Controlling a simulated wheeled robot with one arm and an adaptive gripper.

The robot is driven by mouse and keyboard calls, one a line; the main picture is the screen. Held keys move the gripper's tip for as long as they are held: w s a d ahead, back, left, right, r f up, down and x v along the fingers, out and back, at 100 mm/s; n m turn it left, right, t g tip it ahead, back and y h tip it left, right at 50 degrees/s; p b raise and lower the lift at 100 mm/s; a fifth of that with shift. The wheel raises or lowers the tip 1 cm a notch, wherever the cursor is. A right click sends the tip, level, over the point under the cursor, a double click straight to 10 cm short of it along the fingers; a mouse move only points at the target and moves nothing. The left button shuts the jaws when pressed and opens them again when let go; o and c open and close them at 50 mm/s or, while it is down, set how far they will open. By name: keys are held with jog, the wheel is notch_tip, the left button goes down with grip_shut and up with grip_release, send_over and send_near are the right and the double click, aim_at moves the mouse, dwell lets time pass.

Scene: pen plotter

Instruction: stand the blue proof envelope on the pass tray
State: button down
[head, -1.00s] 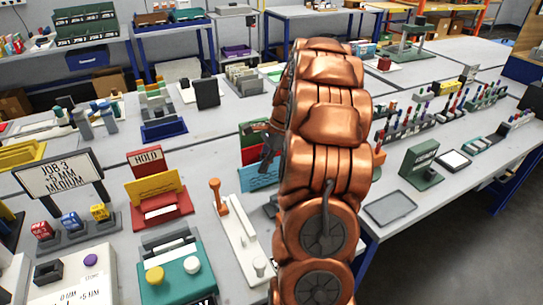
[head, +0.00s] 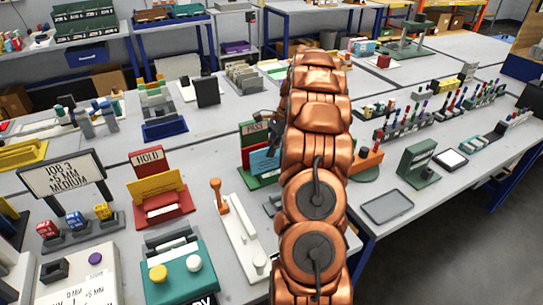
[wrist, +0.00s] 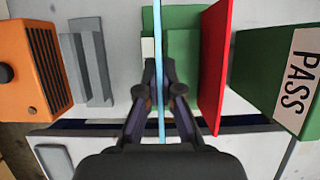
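The blue proof envelope (wrist: 157,40) is a thin upright sheet seen edge-on in the wrist view, between the fingers of my gripper (wrist: 159,75), which look closed on it. In the head view the blue envelope (head: 264,163) shows at the left of my arm, over the green pass tray (head: 268,182) and in front of its PASS sign (head: 254,128). The PASS sign also shows at the right of the wrist view (wrist: 293,75). I cannot tell whether the envelope's lower edge touches the tray. My arm hides the gripper's fingertips in the head view.
A red upright panel (wrist: 214,65) stands close right of the envelope in the wrist view. The red HOLD tray (head: 160,205) with a yellow envelope (head: 158,186) stands left. An orange box (wrist: 35,65) is at the wrist view's left. A grey tray (head: 388,207) lies right of my arm.

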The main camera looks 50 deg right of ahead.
aim_at(271, 169)
jog(key=shift+f+p, duration=0.5)
jog(key=shift+f, duration=1.05)
jog(key=shift+f, duration=0.15)
jog(key=c, duration=1.3)
grip_release()
jog(key=shift+b+v, duration=1.4)
jog(key=shift+v, duration=4.75)
jog(key=shift+a, duration=0.15)
